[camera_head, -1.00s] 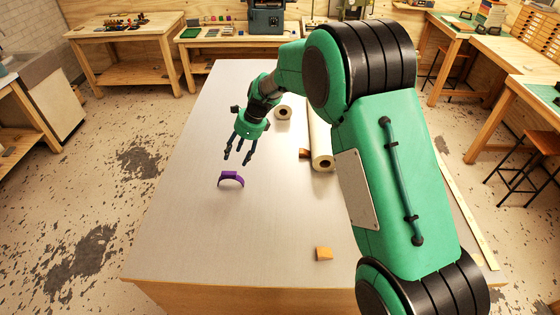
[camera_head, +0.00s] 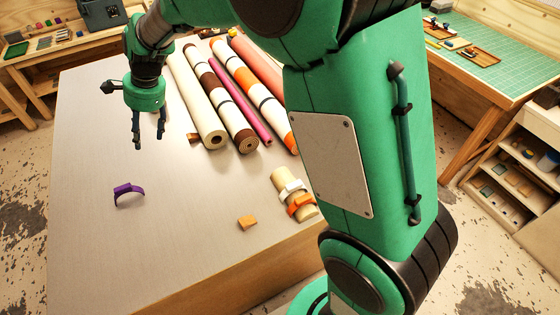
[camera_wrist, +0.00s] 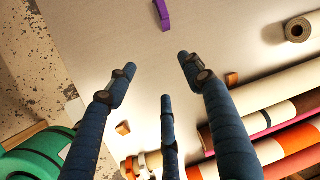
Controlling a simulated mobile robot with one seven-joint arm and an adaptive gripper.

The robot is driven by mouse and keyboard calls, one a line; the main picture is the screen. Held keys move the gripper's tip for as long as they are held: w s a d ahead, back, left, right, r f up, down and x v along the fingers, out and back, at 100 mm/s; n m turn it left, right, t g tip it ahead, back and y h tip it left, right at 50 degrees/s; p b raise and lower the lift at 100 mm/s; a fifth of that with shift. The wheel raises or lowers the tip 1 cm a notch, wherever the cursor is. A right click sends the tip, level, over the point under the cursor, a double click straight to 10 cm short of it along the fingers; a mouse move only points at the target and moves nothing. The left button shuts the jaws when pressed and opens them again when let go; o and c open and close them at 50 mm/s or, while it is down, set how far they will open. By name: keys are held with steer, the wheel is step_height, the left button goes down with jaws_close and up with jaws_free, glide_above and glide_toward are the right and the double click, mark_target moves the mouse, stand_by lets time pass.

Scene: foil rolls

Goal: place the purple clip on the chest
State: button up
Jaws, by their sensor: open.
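The purple clip (camera_head: 128,192) is a small open arch standing on the grey top of a large wooden box-like bench (camera_head: 80,235), which may be the chest. The wrist view shows the clip in part at its top edge (camera_wrist: 162,14). My gripper (camera_head: 149,141) hangs fingers down, above and behind the clip in the head view. In the wrist view my gripper (camera_wrist: 158,78) has its three dark fingers spread with nothing between them. The clip is clear of the fingers.
Several long rolls lie right of my gripper, including a cream roll (camera_head: 193,95) and a brown-and-white roll (camera_head: 222,110). A short cream roll with a white and an orange clip (camera_head: 300,206) lies at the front right. A small wooden block (camera_head: 247,222) is nearby. The top around the clip is clear.

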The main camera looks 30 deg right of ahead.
steer(key=s+d+r+n+t, duration=0.1)
steer(key=s+d+r+n, duration=0.3)
steer(key=s+d+r, duration=0.45)
steer(key=s+d+n+t+h, duration=0.1)
steer(key=s+d+n, duration=0.2)
steer(key=s+d, duration=0.3)
steer(key=s+d+r+n+t+h, duration=0.1)
steer(key=s+d+n, duration=0.2)
steer(key=s, duration=1)
steer(key=s+d+r+n+h, duration=0.1)
steer(key=s+d+n, duration=0.2)
steer(key=s+d, duration=0.5)
steer(key=shift+s+d+t+h, duration=0.35)
steer(key=shift+s+t+h, duration=0.05)
steer(key=shift+s, duration=0.3)
steer(key=shift+f, duration=0.15)
step_height(320, 180, down, 7)
steer(key=b, duration=0.7)
